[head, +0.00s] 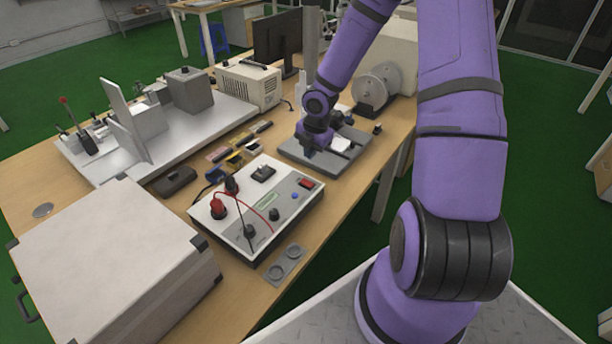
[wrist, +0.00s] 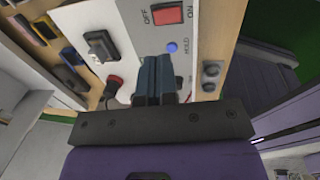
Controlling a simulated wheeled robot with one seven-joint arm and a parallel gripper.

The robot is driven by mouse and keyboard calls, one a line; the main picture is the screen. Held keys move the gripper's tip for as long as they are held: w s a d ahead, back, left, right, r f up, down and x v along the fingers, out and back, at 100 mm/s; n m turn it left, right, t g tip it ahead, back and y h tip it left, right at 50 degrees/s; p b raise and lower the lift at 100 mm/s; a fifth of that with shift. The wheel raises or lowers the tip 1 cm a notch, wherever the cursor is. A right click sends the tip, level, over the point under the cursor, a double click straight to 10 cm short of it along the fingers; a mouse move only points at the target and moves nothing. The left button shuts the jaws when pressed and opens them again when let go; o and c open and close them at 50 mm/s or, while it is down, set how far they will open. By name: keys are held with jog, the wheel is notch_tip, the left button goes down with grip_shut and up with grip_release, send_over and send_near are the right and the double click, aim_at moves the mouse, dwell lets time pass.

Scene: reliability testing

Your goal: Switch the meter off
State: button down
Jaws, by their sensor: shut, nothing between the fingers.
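The meter (head: 262,190) is a white and grey box on the wooden bench, with plugged leads. Its red rocker switch (head: 306,183) sits at the right of its top face. In the wrist view the red switch (wrist: 168,14) lies between the labels OFF and ON; which side is pressed I cannot tell. A blue HOLD button (wrist: 172,47) is beside it. My gripper (head: 309,149) is at the far right of the meter in the head view. In the wrist view my gripper (wrist: 157,60) is shut and empty, pointing at the meter's face near the blue button, apart from the red switch.
A black socket (head: 263,173), red plugs (head: 218,207) and leads stand up from the meter. A large white case (head: 105,260) is at its left. A grey flat plate (head: 295,152) lies behind it. A small two-ring grey piece (head: 285,264) lies in front.

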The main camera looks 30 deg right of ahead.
aim_at(305, 180)
jog(key=shift+w+a+f, duration=0.1)
jog(key=shift+w+f, duration=0.15)
jog(key=shift+f, duration=1.5)
jog(key=shift+w+a+f, duration=0.1)
jog(key=shift+w+f, duration=0.2)
jog(key=shift+f, duration=1.45)
jog(key=shift+w+a+f, duration=0.1)
jog(key=shift+w+f, duration=0.15)
jog(key=shift+f, duration=1.5)
